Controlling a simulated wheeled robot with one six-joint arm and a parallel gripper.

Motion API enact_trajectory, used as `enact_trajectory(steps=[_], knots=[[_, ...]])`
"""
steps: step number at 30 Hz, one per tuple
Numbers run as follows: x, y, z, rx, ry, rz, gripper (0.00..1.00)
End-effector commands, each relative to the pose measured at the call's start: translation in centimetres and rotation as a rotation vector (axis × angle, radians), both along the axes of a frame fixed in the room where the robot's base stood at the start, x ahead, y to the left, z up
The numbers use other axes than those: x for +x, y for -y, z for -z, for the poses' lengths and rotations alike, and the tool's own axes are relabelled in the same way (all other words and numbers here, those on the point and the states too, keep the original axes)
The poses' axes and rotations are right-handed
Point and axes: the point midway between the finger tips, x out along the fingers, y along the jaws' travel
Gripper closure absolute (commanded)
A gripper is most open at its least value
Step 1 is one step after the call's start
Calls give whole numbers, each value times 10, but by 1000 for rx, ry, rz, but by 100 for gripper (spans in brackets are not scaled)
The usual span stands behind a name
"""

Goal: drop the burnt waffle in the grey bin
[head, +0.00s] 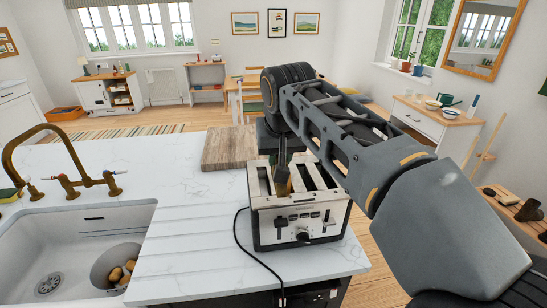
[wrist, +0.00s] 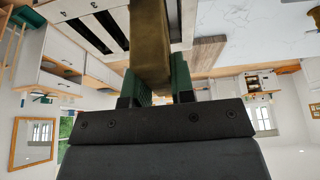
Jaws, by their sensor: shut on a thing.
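The burnt waffle (head: 283,188) is a dark brown slab at the left slots of the toaster (head: 302,218). My gripper (head: 283,168) points down above the toaster and is shut on the waffle's upper end. In the wrist view, the brown waffle (wrist: 151,45) stands between my gripper's green finger pads (wrist: 158,84), beside the toaster's slots (wrist: 92,30). I cannot tell how much of the waffle's lower end is inside the slot. I see no clear grey bin in either view.
A wooden board (head: 229,148) lies behind the toaster on the white marble counter (head: 190,220). The sink (head: 50,245) at left, with a brass tap (head: 65,170), holds a grey bowl (head: 104,262) of potatoes. A black cord (head: 250,253) runs along the counter's front.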

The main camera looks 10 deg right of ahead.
Motion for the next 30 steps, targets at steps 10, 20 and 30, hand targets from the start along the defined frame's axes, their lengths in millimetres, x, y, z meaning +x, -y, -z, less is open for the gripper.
enact_trajectory(steps=[10, 20, 30], knots=[[-12, 2, -24, 0, 0, 0, 100], [-12, 2, -53, 0, -1, 0, 100], [-12, 2, -81, 0, 0, 0, 100]])
